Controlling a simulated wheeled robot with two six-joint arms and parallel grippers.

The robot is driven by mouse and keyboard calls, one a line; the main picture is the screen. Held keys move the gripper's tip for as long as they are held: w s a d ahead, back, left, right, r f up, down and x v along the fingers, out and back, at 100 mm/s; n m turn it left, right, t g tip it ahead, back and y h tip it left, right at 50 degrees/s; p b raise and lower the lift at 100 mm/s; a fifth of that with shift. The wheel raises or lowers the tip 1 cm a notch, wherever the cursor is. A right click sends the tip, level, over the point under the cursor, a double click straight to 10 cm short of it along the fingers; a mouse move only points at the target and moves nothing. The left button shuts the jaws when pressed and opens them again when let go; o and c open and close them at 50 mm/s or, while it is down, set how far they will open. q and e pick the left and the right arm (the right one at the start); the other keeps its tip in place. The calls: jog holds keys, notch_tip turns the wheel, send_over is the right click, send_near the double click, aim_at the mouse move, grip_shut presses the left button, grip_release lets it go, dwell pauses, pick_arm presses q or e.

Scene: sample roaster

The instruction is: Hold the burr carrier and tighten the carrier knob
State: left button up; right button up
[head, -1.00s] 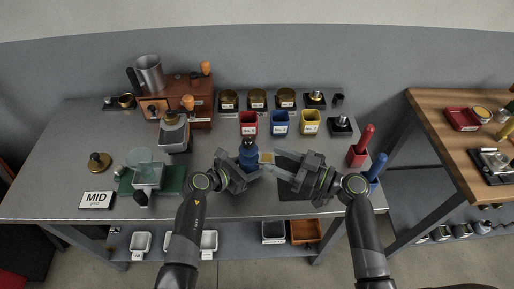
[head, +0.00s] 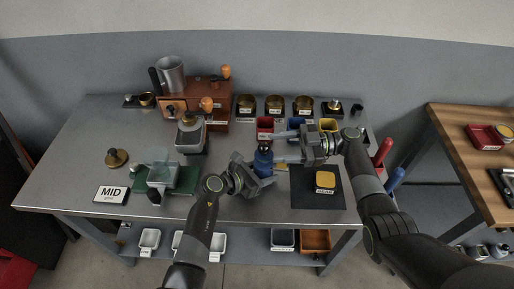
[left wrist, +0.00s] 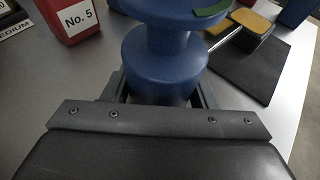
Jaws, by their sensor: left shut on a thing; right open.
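The burr carrier (head: 263,163) is a blue spool-like body with a dark top, upright near the front middle of the table. My left gripper (head: 256,175) is shut on its lower part. In the left wrist view the blue body (left wrist: 165,62) rises between the fingers, with a green patch near the top edge. My right gripper (head: 281,147) is open and level, its two fingers pointing left toward the dark carrier knob (head: 265,147). One finger lies behind and one in front of the knob's height; I cannot tell whether they touch it.
A dark mat (head: 307,197) with a yellow-topped block (head: 325,180) lies to the right. Red, blue and yellow cups stand behind my right gripper. A red handle (head: 382,152) and a blue handle (head: 393,180) stand at the right edge. A green-based scale (head: 168,181) is left.

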aim_at(257, 154)
jog(key=a, duration=0.4)
jog(key=s+a, duration=0.1)
jog(key=a, duration=0.1)
jog(key=shift+a, duration=0.35)
jog(key=c, duration=1)
jog(key=shift+o, duration=0.2)
jog(key=shift+m+t, duration=0.3)
jog(key=shift+t, duration=0.2)
jog(key=m+t, duration=0.1)
jog(key=t, duration=0.1)
jog(key=m+t, duration=0.1)
jog(key=t, duration=0.1)
jog(key=shift+w+m, duration=0.2)
jog(key=shift+m, duration=0.1)
jog(key=shift+w+d+m+t+h, duration=0.15)
jog(key=shift+m+t+h, duration=0.2)
jog(key=shift+m+t, duration=0.55)
jog(key=shift+w+a+m+t+h, duration=0.1)
jog(key=shift+m+t+h, duration=0.3)
jog(key=shift+t, duration=0.85)
jog(key=shift+w+d+m+t+h, duration=0.15)
jog(key=shift+m+t+h, duration=0.1)
jog(key=shift+m+t, duration=0.7)
jog(key=shift+a+t, duration=0.1)
jog(key=shift+t, duration=0.2)
